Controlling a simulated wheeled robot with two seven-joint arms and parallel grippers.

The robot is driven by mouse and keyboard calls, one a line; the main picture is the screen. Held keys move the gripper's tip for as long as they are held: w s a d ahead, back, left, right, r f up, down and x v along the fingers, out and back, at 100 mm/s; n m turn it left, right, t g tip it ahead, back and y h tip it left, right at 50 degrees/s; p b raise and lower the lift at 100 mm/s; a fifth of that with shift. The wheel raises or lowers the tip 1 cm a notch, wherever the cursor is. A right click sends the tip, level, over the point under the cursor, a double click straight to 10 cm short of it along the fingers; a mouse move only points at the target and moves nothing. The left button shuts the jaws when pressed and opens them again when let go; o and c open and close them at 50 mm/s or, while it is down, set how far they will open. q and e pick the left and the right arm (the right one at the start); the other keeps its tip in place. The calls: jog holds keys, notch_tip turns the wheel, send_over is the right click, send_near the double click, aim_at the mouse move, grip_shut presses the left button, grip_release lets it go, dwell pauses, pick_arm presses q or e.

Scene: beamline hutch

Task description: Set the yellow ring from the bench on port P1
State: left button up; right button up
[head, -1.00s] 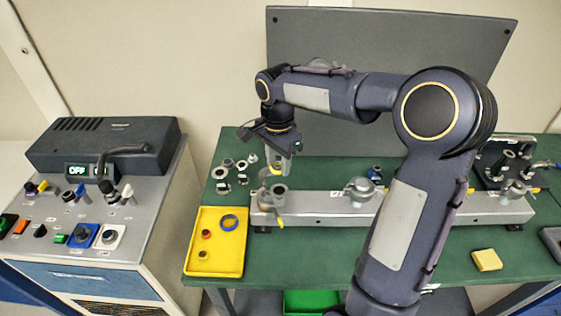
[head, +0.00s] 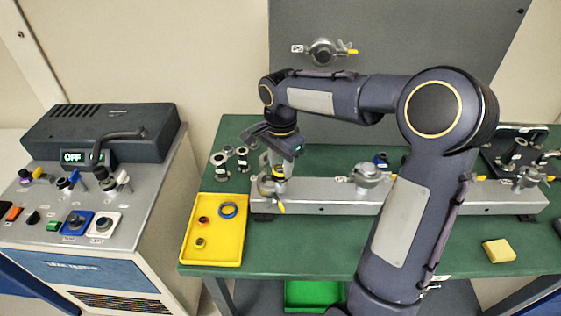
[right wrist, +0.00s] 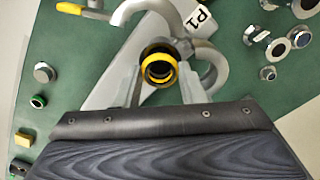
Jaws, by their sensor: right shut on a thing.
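My right gripper (head: 281,172) is at the left end of the metal manifold (head: 322,201), pointing down. It is shut on the yellow ring (right wrist: 158,66), which has a dark inner part and shows between the fingertips in the right wrist view. In the head view the yellow ring (head: 279,171) is a small patch, mostly hidden by the fingers. Port P1 is below the ring, with its label (right wrist: 203,20) beside it. A grey clamp (right wrist: 211,62) curves open around that spot. I cannot tell whether the ring touches the port. My left gripper is not in view.
A yellow tray (head: 190,254) left of the manifold holds a blue ring (head: 228,210) and small rings. Loose metal fittings (head: 229,160) lie behind it. A clamped fitting (head: 323,52) is on the back panel. A yellow block (head: 498,250) lies at front right.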

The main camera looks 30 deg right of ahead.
jog(key=shift+f+b, duration=0.45)
jog(key=shift+f, duration=0.15)
dwell(0.7)
jog(key=o, duration=1)
